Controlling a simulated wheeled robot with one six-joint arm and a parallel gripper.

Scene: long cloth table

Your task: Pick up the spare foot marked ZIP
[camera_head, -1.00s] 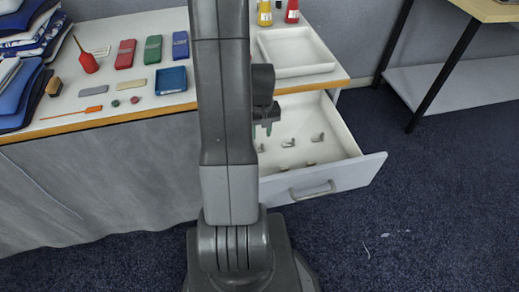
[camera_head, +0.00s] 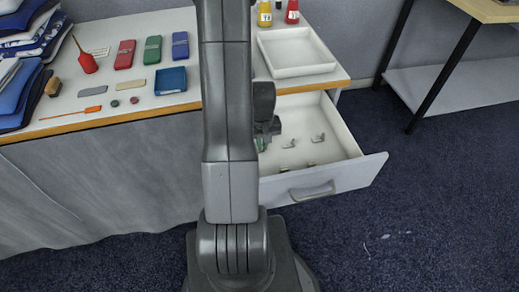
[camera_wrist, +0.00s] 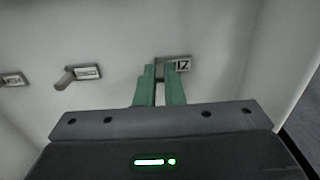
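My gripper (camera_wrist: 160,70) points down into the open drawer, with two green fingers close together and a narrow gap between them. In the wrist view, a small metal foot (camera_wrist: 186,63) with a white label lies at the fingertips. Its label shows characters like "IZ"; the rest is hidden behind the right finger. I cannot tell whether the fingers press on this foot or only stand around it. A second foot (camera_wrist: 75,76) lies to the left, and a third (camera_wrist: 13,80) is at the left edge; their labels are not legible. In the head view, my gripper (camera_head: 262,144) is partly hidden by my arm.
The drawer (camera_head: 345,140) is pulled out, with its wall close on the right of my gripper. A white tray (camera_head: 296,72) stands on the table above it. Coloured cases, a blue dish (camera_head: 171,80) and a red oiler (camera_head: 87,62) lie on the left.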

